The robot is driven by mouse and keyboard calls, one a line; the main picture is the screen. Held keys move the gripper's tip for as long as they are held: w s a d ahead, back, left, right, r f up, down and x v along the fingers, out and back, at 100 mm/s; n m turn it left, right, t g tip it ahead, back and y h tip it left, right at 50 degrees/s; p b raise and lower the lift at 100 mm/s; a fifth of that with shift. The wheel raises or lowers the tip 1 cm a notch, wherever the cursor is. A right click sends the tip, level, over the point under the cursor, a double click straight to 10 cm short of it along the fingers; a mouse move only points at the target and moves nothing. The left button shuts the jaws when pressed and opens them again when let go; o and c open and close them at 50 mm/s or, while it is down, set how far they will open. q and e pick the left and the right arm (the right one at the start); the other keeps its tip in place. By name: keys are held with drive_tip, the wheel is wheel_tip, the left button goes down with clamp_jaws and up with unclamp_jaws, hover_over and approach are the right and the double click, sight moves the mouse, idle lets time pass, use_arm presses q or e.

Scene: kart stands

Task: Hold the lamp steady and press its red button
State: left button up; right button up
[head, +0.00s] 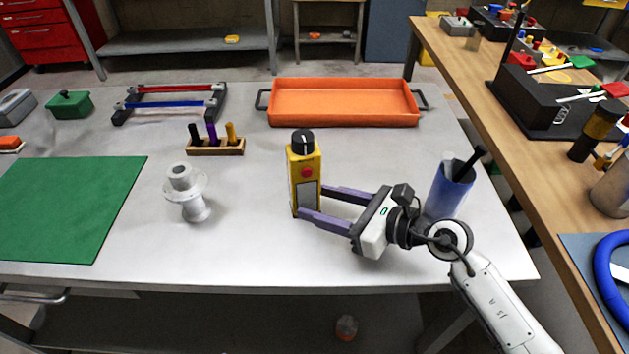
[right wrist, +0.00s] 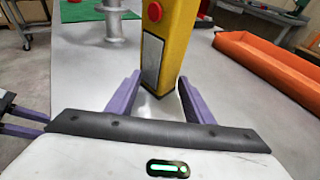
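The lamp (head: 304,178) is a yellow upright box with a black knob on top, a grey front panel and a red button (head: 307,172). It stands on the grey table. In the right wrist view the lamp (right wrist: 168,50) rises ahead, its red button (right wrist: 155,12) near the top edge. My right gripper (head: 312,200) is open, with its purple fingertips at either side of the lamp's lower part. Firm contact is not visible. My left gripper (right wrist: 44,126) shows only at the left edge of the right wrist view, its two purple fingers apart and empty.
A blue cup (head: 447,192) with a black-handled item stands close to my right arm. A grey spool-shaped part (head: 188,196) stands left of the lamp, beside a green mat (head: 70,205). An orange tray (head: 342,102) and a wooden peg holder (head: 215,149) lie behind.

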drive_tip(key=shift+w+a+f, duration=0.2)
drive_tip(key=shift+w+a, duration=0.1)
drive_tip(key=shift+a, duration=0.15)
use_arm(q)
drive_tip(key=shift+w+r, duration=0.15)
drive_tip(key=shift+w, duration=0.3)
use_arm(e)
drive_tip(key=shift+c, duration=0.6)
